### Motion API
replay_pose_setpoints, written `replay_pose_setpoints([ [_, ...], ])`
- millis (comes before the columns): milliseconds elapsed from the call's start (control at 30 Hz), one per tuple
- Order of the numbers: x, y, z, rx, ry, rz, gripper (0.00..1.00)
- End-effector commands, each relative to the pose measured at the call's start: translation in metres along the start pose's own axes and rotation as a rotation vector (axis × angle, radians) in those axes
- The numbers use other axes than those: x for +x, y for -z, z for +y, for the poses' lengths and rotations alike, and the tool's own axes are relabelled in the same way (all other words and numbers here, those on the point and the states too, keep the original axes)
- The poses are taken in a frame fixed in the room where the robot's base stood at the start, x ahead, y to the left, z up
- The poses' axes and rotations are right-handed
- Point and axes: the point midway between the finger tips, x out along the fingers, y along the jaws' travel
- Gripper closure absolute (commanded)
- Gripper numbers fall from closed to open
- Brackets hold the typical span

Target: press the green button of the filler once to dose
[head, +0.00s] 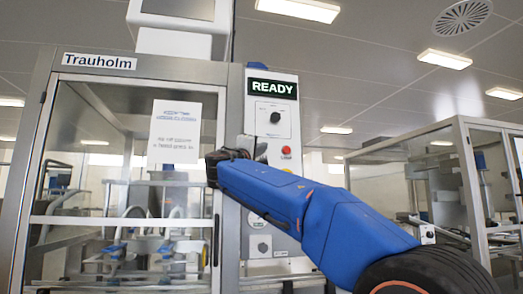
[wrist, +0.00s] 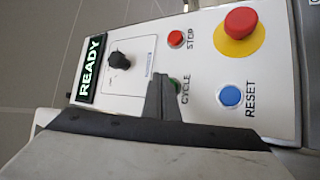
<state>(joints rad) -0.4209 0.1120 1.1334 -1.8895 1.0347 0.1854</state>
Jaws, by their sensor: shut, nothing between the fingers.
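The filler's control panel (wrist: 205,70) shows turned on its side in the wrist view. The green button (wrist: 175,84), beside the label CYCLE, is mostly hidden behind the tip of my gripper (wrist: 160,88). My gripper's fingers are together with nothing between them, and the tip overlaps the button in this view. I cannot tell whether it touches the button. In the head view my gripper (head: 246,148) is at the panel front, below the dial, and the green button is hidden there. The display (head: 272,88) reads READY.
A red STOP button (wrist: 176,39), a blue RESET button (wrist: 230,96), a red emergency knob on yellow (wrist: 240,24) and a black dial (wrist: 120,61) surround the gripper tip. The filler's glazed door (head: 130,150) is left of the panel. Another glazed machine (head: 440,180) stands right.

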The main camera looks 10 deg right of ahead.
Motion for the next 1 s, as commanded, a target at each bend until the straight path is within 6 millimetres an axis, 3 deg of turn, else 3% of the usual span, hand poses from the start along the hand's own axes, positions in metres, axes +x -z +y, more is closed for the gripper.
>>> replay_pose_setpoints([
  [1000,0.0078,0.0056,-0.0052,0.000,0.000,0.000,1.00],
])
